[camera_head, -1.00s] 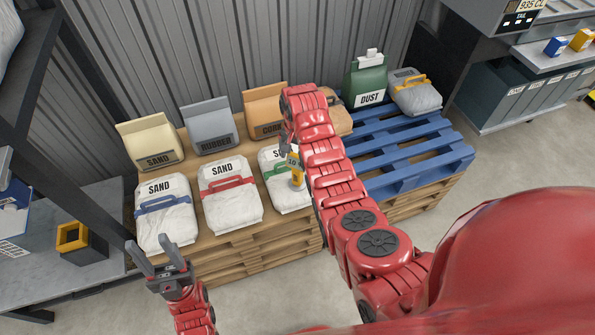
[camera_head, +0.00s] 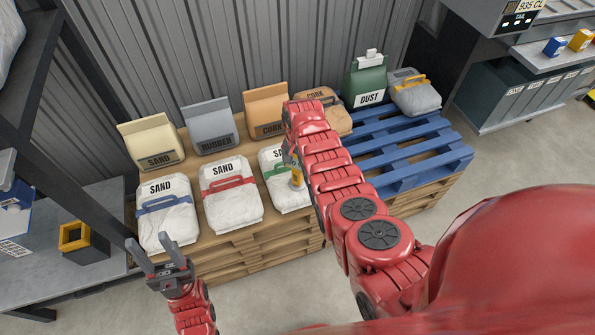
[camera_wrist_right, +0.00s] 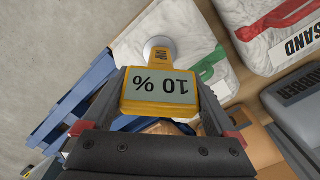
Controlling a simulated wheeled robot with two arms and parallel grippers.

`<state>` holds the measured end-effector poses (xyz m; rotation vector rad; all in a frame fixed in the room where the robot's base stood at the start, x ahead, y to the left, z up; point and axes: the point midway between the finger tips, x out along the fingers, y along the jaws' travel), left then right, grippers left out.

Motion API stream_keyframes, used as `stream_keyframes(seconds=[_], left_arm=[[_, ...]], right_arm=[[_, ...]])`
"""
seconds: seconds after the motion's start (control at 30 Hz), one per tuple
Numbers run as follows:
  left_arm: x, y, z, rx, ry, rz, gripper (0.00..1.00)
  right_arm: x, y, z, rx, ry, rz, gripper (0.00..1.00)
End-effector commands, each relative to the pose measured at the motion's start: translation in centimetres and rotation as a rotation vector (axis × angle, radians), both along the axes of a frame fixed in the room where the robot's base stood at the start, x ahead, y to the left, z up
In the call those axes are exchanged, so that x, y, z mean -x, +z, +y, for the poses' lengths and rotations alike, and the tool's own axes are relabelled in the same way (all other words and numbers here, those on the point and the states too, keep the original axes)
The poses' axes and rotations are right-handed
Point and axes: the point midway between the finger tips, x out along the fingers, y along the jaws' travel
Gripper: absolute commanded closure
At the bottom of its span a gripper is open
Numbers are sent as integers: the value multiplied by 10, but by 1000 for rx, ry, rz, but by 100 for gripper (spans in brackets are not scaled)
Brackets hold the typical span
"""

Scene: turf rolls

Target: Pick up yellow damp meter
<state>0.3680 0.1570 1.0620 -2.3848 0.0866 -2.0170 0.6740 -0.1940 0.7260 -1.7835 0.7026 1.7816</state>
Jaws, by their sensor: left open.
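The yellow damp meter (camera_head: 297,180) stands at the white sand bag with the green handle (camera_head: 279,195) in the head view. In the right wrist view the meter (camera_wrist_right: 160,95) has a grey screen reading "10 %", upside down, and a round white end against that bag. My right gripper (camera_head: 290,158) is at the meter's upper part. In the wrist view its two dark fingers (camera_wrist_right: 160,100) lie close along both sides of the meter's head; whether they press on it I cannot tell. My left gripper (camera_head: 153,252) is open and empty, in front of the pallet.
Sand bags with blue (camera_head: 166,215) and red (camera_head: 231,195) handles lie left of the meter. Rubber (camera_head: 209,127) and cork (camera_head: 267,110) bags stand behind. The blue pallet (camera_head: 415,155) to the right has free room. A dark shelf post (camera_head: 95,130) rises at left.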

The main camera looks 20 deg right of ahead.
Motion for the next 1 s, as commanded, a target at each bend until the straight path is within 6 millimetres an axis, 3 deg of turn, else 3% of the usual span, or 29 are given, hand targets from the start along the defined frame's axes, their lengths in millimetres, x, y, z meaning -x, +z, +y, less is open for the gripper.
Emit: stream_keyframes(seconds=[0.07,0.3,0.37,0.4,0.77,1.0], left_arm=[[0,0,0,0,0,0,50],[0,0,0,0,0,0,50],[0,0,0,0,0,0,50],[0,0,0,0,0,0,50],[0,-1,0,0,0,0,50],[0,-4,0,0,0,0,50]], right_arm=[[0,0,0,0,0,0,34],[0,0,0,-1,0,1,77],[0,0,0,-1,0,1,85],[0,0,0,-1,0,1,95],[0,2,0,-1,0,2,97],[-1,20,0,1,1,-4,97]])
